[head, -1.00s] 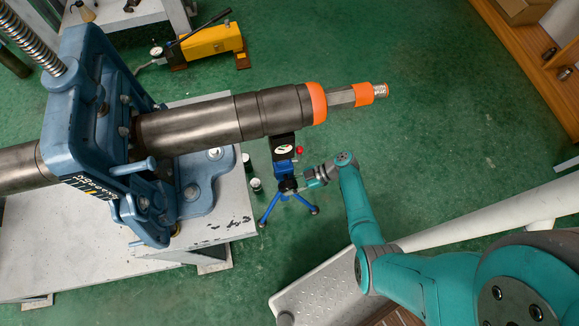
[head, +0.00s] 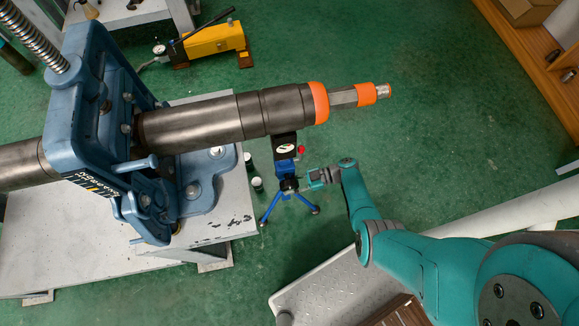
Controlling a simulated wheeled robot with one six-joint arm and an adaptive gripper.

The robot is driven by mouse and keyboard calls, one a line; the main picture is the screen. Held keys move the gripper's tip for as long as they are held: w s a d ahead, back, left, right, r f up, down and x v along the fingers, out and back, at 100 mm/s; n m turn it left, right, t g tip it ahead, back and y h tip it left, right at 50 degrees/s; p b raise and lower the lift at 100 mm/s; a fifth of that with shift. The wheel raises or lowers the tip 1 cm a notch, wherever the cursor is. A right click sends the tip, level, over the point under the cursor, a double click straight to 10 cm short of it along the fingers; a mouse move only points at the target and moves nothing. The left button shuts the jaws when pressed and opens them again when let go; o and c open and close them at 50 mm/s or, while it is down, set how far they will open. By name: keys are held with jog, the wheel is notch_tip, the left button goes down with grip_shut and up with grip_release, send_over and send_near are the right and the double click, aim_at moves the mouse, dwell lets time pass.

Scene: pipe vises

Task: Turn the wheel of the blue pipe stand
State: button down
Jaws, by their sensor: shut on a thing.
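The blue pipe stand (head: 286,168) stands on its splayed legs on the green floor, under the free end of the big steel pipe (head: 230,118). A dark, small wheel (head: 289,184) sits on the stand's column below its blue upper part. My gripper (head: 304,186) reaches in from the right and is shut at the wheel's right side. Its fingertips are small and partly merge with the dark parts, so the exact grip on the wheel is hard to see.
A blue vise (head: 85,110) clamps the pipe on a pale table (head: 60,250) at left. A yellow pump (head: 212,42) is on the floor behind. A wooden shelf (head: 530,60) stands at upper right. Green floor is open right of the stand.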

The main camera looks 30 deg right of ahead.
jog(key=c, duration=1.1)
grip_release()
jog(key=v, duration=1.2)
